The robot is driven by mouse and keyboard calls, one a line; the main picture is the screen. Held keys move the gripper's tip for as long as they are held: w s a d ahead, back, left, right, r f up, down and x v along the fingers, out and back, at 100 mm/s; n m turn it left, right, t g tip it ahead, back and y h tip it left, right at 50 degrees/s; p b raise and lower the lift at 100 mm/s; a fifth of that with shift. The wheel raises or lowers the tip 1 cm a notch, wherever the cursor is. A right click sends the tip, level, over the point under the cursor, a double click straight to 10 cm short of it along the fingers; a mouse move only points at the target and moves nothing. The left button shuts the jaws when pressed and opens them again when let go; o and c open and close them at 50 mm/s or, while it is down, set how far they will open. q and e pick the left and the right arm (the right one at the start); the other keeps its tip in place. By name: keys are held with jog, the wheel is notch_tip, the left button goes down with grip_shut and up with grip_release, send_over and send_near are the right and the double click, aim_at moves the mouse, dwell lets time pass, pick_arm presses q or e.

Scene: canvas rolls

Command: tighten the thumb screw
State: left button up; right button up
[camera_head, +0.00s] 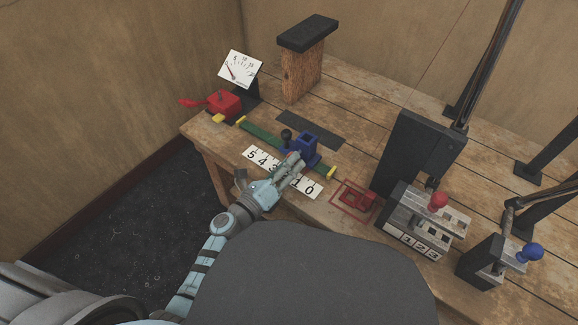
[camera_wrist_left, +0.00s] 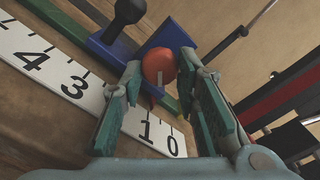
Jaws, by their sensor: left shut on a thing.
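The orange-red thumb screw (camera_wrist_left: 158,66) is a round knob on the near side of the blue slider block (camera_head: 302,150). My left gripper (camera_head: 294,163) reaches in from the front. In the left wrist view its two teal-padded fingers (camera_wrist_left: 160,85) stand on either side of the thumb screw and are shut on it. In the head view the gripper mostly covers the screw. The blue block sits on a green rail (camera_head: 262,134) and has a black knob (camera_head: 286,134) at its left. My right gripper is not in view.
A white number scale (camera_head: 262,157) lies along the rail's near side. A red block (camera_head: 224,103) and dial (camera_head: 240,69) stand at the left end. A brush-like block (camera_head: 303,60) stands behind. Lever stands with red (camera_head: 438,201) and blue (camera_head: 529,252) knobs are on the right.

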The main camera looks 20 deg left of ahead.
pick_arm(q)
jog(key=shift+f+m, duration=0.1)
jog(key=shift+m, duration=0.3)
jog(key=o, duration=1.1)
jog(key=shift+o, duration=0.2)
jog(key=shift+s, duration=0.1)
jog(key=v, duration=1.2)
